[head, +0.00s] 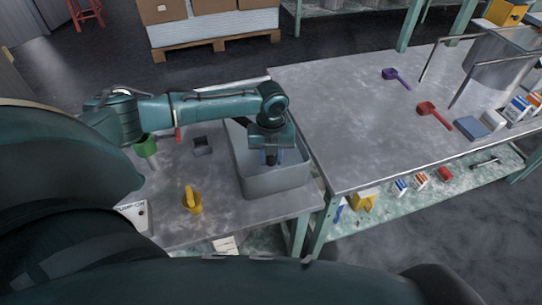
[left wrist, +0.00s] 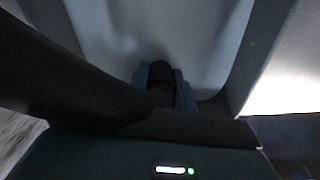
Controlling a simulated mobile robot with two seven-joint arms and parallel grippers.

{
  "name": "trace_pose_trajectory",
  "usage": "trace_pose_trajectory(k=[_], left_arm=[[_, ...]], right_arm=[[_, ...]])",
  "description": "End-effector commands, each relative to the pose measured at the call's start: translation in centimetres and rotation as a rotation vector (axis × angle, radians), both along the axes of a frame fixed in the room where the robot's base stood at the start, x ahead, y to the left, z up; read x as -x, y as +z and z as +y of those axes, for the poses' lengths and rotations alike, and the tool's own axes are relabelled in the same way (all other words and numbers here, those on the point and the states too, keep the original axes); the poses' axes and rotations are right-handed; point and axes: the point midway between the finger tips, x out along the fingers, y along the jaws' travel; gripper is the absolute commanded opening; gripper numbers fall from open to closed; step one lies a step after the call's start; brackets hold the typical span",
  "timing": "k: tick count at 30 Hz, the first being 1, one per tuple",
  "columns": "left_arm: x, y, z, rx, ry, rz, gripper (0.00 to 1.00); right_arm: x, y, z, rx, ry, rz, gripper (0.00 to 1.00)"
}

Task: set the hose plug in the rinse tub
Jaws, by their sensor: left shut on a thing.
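The grey rinse tub (head: 276,182) stands on the lower bench in the head view, and its pale inner walls (left wrist: 205,25) fill most of the left wrist view. My left gripper (head: 270,157) points down inside the tub's opening. Its blue-grey fingers are shut on the dark hose plug (left wrist: 160,72), which shows between the fingertips in the left wrist view. In the head view the plug (head: 270,159) is a small dark shape under the gripper. I cannot tell whether it touches the tub floor. My right gripper is not in view.
A yellow object (head: 192,202), a green cup-like object (head: 146,146) and a small dark box (head: 203,146) stand left of the tub. The higher table (head: 350,120) adjoins on the right, with a purple scoop (head: 396,77) and a red scoop (head: 434,114).

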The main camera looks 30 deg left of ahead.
Motion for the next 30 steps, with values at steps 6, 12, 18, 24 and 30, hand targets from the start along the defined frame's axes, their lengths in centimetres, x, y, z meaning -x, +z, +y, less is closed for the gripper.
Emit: trace_pose_trajectory(k=[6, 12, 18, 24, 30], left_arm=[[0.0, -0.1, 0.0, 0.0, 0.0, -0.001, 0.0], [0.0, -0.2, 0.0, 0.0, 0.0, 0.0, 0.39], [0.0, -0.2, 0.0, 0.0, 0.0, 0.0, 0.48], [-0.1, 0.2, 0.0, 0.0, 0.0, -0.002, 0.48], [-0.1, 3.2, 0.0, 0.001, -0.001, -0.006, 0.48]], right_arm=[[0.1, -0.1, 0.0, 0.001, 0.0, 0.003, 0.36], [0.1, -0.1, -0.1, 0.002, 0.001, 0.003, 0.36], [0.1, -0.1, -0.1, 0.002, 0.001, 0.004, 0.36], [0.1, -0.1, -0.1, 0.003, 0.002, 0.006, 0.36], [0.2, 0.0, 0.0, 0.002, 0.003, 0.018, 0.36]])
